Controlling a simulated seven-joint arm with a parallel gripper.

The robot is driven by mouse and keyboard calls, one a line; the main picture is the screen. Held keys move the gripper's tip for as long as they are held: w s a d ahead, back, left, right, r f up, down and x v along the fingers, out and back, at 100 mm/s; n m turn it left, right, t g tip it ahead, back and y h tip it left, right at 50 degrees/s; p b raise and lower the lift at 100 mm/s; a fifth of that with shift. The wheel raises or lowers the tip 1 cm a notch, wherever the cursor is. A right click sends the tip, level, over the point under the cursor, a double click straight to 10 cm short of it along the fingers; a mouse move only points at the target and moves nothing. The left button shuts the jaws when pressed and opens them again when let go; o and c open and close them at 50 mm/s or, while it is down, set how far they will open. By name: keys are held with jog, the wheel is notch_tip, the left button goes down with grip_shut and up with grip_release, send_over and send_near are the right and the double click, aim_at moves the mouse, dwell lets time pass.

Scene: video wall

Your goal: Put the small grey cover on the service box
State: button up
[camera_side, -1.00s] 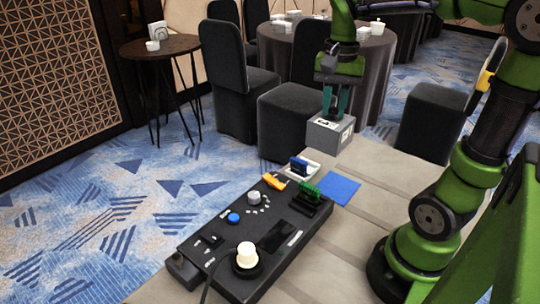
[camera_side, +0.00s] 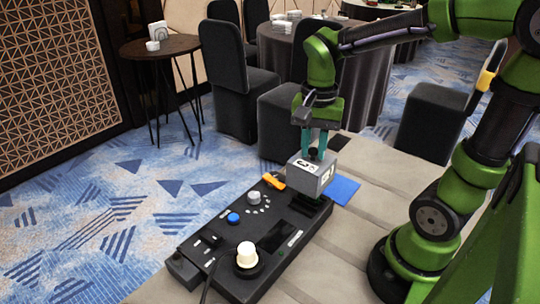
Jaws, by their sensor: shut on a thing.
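The small grey cover (camera_side: 311,176) is a grey box-shaped cap with white labels carrying dark marks. My gripper (camera_side: 315,151) is shut on its top and holds it over the far end of the black service box (camera_side: 232,272). The cover hides the blue and green connectors at that end. I cannot tell whether it touches the box. The box lies on the beige bench and has a blue button (camera_side: 233,218), a grey knob (camera_side: 254,196) and a large cream knob (camera_side: 246,253) on top.
An orange-handled item (camera_side: 272,183) lies beside the box's far end. A blue square (camera_side: 342,190) lies flat on the bench (camera_side: 365,235) to the right of the cover. The bench right of the box is mostly clear. Dark chairs and tables stand behind.

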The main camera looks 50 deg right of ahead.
aim_at(312, 160)
jog(key=shift+f, duration=2.45)
jog(key=shift+f, duration=1.1)
dwell(0.9)
jog(key=o, duration=1.1)
jog(key=shift+r, duration=0.1)
jog(key=shift+r, duration=3.9)
